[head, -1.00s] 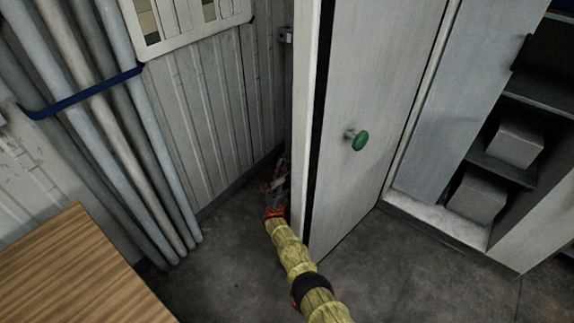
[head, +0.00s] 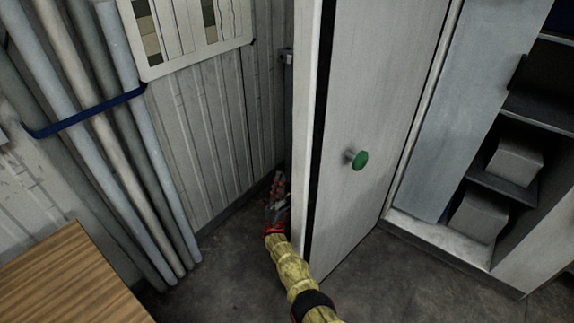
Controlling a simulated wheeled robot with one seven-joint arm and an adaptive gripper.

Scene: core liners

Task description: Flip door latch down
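The door (head: 375,120) is a pale grey panel standing open, with a green round knob (head: 360,160) on its face. My gripper (head: 278,190) is low at the left, beside the door's near edge and close to the corrugated wall. It is small and dark with red parts, and the door edge partly hides it, so I cannot tell whether its fingers are open or shut. A small grey metal fitting (head: 287,56) shows behind the door's edge higher up; I cannot tell whether it is the latch. No latch is clearly visible.
Long grey pipes (head: 110,140) bound by a blue strap (head: 85,110) lean at the left. A wooden tabletop (head: 70,280) fills the lower left. A chart board (head: 190,35) hangs on the wall. Shelves with grey boxes (head: 515,160) stand at the right. The floor between is clear.

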